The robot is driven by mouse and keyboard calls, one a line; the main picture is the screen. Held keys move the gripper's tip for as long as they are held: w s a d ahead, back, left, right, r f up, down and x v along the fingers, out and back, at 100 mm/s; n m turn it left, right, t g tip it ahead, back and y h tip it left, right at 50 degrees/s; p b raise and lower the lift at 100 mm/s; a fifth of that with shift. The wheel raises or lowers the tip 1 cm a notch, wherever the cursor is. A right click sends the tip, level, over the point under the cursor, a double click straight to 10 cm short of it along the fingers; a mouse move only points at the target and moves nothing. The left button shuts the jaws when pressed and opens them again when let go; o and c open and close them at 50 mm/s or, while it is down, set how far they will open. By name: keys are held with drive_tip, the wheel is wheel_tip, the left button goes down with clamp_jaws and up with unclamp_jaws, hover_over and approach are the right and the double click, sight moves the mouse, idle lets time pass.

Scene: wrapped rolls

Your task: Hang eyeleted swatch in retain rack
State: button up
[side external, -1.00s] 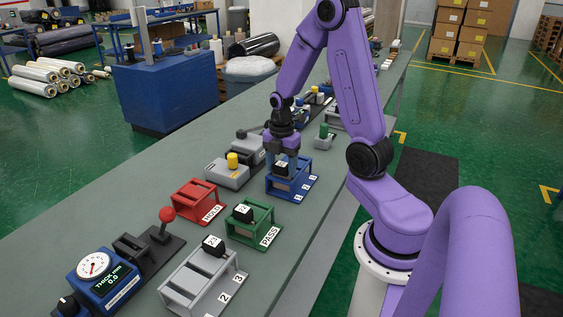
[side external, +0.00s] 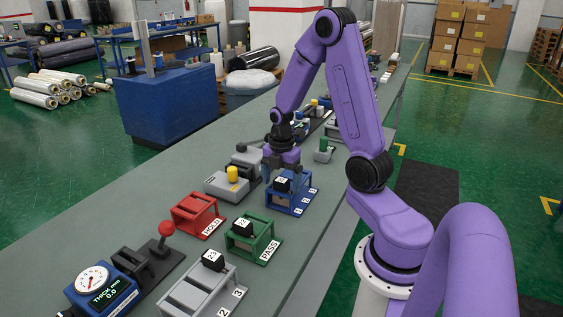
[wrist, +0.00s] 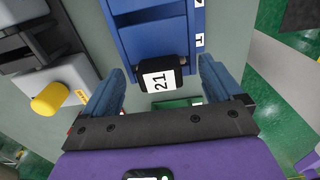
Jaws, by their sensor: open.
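A blue rack (side external: 290,194) with numbered white labels on its front stands on the bench under my gripper (side external: 283,170). A black block with a white "21" label (wrist: 157,80) sits at the near edge of this rack; it also shows in the side view (side external: 282,184). My gripper (wrist: 172,88) is open, its blue fingers on either side of the block and apart from it, with nothing held. I cannot make out an eyelet or a separate swatch, and cannot tell which rack is the retain rack.
A green PASS rack (side external: 251,238) and a grey numbered rack (side external: 195,290) each carry a black labelled block. A red HOLD rack (side external: 198,213), a grey device with a yellow knob (side external: 232,174) and a thickness gauge (side external: 95,285) stand nearby.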

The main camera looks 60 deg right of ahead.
wheel_tip(320, 180, up, 17)
idle(0.5)
drive_tip(key=s+a+f+m, duration=0.1)
drive_tip(key=a, duration=0.8)
drive_tip(key=s+a+f+m, duration=0.2)
drive_tip(key=s+a, duration=0.5)
drive_tip(key=s, duration=0.1)
drive_tip(key=s+a+f+m, duration=0.2)
drive_tip(key=s+a, duration=0.4)
drive_tip(key=s, duration=0.3)
drive_tip(key=shift+s+a+f, duration=0.3)
drive_tip(key=shift+a+f, duration=0.05)
drive_tip(key=shift+f, duration=0.2)
